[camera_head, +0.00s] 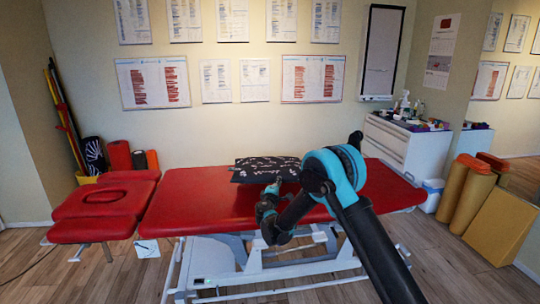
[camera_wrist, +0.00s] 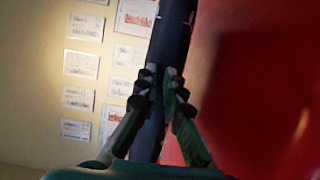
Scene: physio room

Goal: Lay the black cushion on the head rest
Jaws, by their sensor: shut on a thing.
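The black cushion (camera_head: 266,165) with pale markings is over the middle of the red treatment table (camera_head: 195,190), near its far edge. I cannot tell whether it touches the table top. The red head rest (camera_head: 134,190), with an oval face hole, is at the table's left end and is bare. My gripper (camera_head: 273,187) is at the cushion's near side. In the wrist view, my gripper (camera_wrist: 160,84) is shut on the dark cushion (camera_wrist: 172,38), seen nearly edge-on. The red table top (camera_wrist: 265,90) fills the right of that view. My arm hides part of the table.
A white cabinet (camera_head: 404,147) with bottles and small items stands at the right, by a white bin (camera_head: 432,194) and tan rolls (camera_head: 452,185). Rolled mats (camera_head: 119,155) stand behind the head rest. The table's left half is clear.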

